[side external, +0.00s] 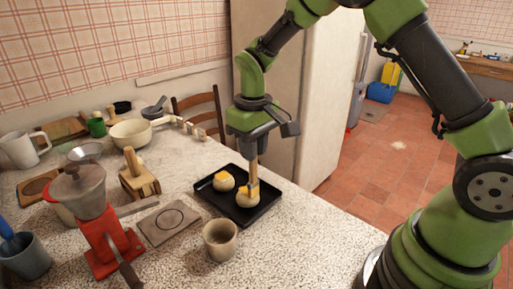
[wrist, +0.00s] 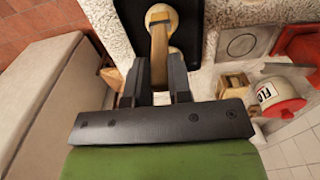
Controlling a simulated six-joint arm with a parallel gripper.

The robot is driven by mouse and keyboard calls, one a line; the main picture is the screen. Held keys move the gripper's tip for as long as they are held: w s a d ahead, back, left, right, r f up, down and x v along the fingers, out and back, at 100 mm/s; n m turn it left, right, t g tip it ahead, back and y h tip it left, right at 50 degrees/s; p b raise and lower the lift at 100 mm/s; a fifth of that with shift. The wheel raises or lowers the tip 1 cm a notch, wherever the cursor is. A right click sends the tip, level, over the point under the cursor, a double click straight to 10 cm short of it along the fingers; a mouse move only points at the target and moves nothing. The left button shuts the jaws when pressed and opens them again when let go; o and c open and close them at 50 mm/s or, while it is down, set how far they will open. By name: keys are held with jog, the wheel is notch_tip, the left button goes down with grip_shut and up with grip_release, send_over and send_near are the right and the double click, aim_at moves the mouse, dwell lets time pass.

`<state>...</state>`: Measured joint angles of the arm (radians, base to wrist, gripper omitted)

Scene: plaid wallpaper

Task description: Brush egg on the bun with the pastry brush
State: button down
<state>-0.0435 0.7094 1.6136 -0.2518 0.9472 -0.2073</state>
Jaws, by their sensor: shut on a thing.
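My gripper (side external: 254,153) is shut on the wooden handle of the pastry brush (side external: 254,172), which points down. The brush tip is at the top of the nearer bun (side external: 243,201) and appears to touch it. Yellow patches show on top of this bun and on the second bun (side external: 223,182) to its left. Both buns sit on a black tray (side external: 265,211). In the wrist view the brush handle (wrist: 159,50) runs from between my gripper's fingers (wrist: 158,75) to a bun, which the brush partly covers.
A beige cup (side external: 220,240) stands in front of the tray, beside a flat square board with a ring (side external: 169,222). A red grinder (side external: 103,235), a wooden block tool (side external: 138,180) and a cream bowl (side external: 130,134) stand left. The speckled tabletop is clear right of the tray.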

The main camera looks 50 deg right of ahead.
jog(key=shift+w, duration=0.35)
jog(key=shift+r, duration=3.5)
